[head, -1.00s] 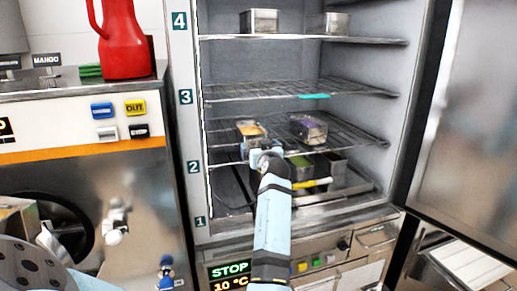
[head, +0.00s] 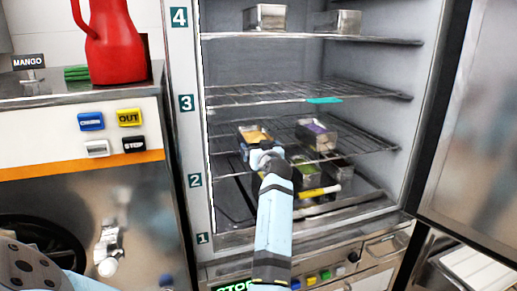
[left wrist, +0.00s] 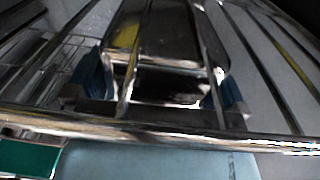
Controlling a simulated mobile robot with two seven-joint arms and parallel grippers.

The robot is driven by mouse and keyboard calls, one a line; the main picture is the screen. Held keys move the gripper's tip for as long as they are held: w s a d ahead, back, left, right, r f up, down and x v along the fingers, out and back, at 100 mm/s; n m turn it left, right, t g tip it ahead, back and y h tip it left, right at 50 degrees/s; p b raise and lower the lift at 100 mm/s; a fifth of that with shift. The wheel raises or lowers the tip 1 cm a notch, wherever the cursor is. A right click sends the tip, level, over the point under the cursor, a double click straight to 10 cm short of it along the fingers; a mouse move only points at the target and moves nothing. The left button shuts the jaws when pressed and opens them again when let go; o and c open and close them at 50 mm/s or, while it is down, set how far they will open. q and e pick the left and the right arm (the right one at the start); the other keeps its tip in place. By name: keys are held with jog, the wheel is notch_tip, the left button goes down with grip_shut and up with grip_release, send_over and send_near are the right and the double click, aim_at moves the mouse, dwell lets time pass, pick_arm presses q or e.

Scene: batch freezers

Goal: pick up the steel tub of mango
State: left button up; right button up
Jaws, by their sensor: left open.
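A steel tub with orange-yellow contents, which looks like the mango tub (head: 256,137), stands on the wire shelf at level 2 inside the open cabinet. My left gripper (head: 261,153) is at its near end, and my forearm hides part of the space in front. In the left wrist view the steel tub (left wrist: 178,52) shows behind shelf wires, with yellow inside at its left. The blue fingers of my left gripper (left wrist: 160,92) are apart, one on each side of the tub. I cannot tell whether they touch it. My right gripper is not in view.
A tub with purple contents (head: 316,134) stands to the right on the same shelf. A tub with green contents (head: 307,172) is lower down. The level 3 wire shelf (head: 262,94) lies above. The open door (head: 462,130) bounds the right; a red jug (head: 112,42) stands at left.

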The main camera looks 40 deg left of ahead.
pick_arm(q)
jog(key=shift+w+a, duration=0.2)
jog(key=shift+a, duration=0.05)
jog(key=c, duration=1)
jog(key=shift+o, duration=0.2)
jog(key=shift+s+d, duration=0.1)
